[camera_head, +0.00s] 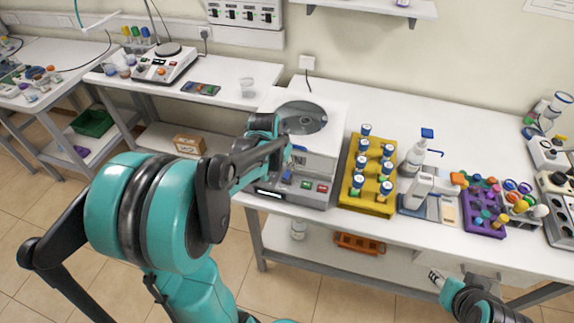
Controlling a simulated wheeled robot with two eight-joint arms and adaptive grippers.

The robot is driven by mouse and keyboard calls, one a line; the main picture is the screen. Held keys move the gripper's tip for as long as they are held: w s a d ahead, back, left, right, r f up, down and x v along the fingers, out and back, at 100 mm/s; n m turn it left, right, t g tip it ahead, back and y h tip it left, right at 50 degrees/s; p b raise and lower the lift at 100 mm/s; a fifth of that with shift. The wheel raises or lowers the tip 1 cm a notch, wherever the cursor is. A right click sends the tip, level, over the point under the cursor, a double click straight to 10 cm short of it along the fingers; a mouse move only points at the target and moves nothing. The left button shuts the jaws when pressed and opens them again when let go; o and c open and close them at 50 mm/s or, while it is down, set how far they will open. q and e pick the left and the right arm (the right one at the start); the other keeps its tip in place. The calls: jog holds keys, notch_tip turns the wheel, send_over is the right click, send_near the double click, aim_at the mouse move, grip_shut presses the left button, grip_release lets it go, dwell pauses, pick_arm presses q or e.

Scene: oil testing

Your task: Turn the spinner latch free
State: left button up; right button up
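My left gripper (294,160) is at the spinner's front, just above the panel. The arm and gripper cover the front left of the spinner, and I cannot make out the latch. The gripper's fingers are too small to judge. My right gripper (436,278) is low at the right, in front of the bench, away from the spinner.
A yellow rack (352,172) with several blue-capped vials stands close right of the spinner. Farther right are a white bottle (413,158), a white dispenser (417,190) and a purple rack (484,222). The bench behind the racks is clear.

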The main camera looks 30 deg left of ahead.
aim_at(287, 173)
pick_arm(q)
jog(key=b+x, duration=0.2)
jog(key=x, duration=0.5)
jog(key=shift+w+f, duration=0.15)
jog(key=shift+f, duration=0.2)
grip_shut()
